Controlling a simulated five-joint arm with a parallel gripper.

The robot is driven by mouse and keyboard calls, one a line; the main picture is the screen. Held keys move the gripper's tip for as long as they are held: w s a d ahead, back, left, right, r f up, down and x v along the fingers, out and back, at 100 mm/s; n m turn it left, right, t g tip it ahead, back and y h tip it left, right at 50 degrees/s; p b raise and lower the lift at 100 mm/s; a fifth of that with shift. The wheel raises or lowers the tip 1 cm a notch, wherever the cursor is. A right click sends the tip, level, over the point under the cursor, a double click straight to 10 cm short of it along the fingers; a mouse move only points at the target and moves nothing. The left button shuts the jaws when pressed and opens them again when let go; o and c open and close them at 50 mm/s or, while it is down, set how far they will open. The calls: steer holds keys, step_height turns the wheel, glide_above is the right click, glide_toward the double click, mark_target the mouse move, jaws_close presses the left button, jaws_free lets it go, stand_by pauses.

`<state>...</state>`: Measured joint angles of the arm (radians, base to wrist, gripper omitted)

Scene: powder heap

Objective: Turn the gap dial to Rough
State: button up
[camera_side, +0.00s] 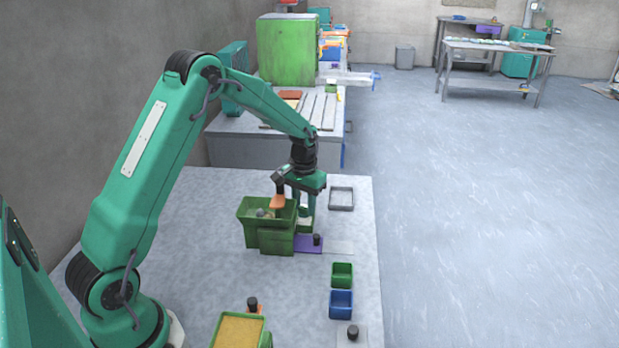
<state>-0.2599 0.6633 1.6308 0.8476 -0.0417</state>
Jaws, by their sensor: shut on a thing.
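A green machine with a wide hopper top (268,235) stands on the grey table. My gripper (306,212) points down close against its right side. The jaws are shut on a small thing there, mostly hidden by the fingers. I cannot make out the gap dial or its marks, nor tell whether the held thing is the dial. An orange piece (278,201) shows above the hopper.
A purple plate (308,244) with a black knob lies right of the machine. A grey tray (341,198), green bin (342,274) and blue bin (341,303) stand on the right. A yellow-filled green container (239,332) stands in front. The table's middle front is clear.

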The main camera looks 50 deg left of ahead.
mark_target(304, 208)
steer(key=o, duration=1)
steer(key=shift+r, duration=0.1)
steer(key=shift+r, duration=3.85)
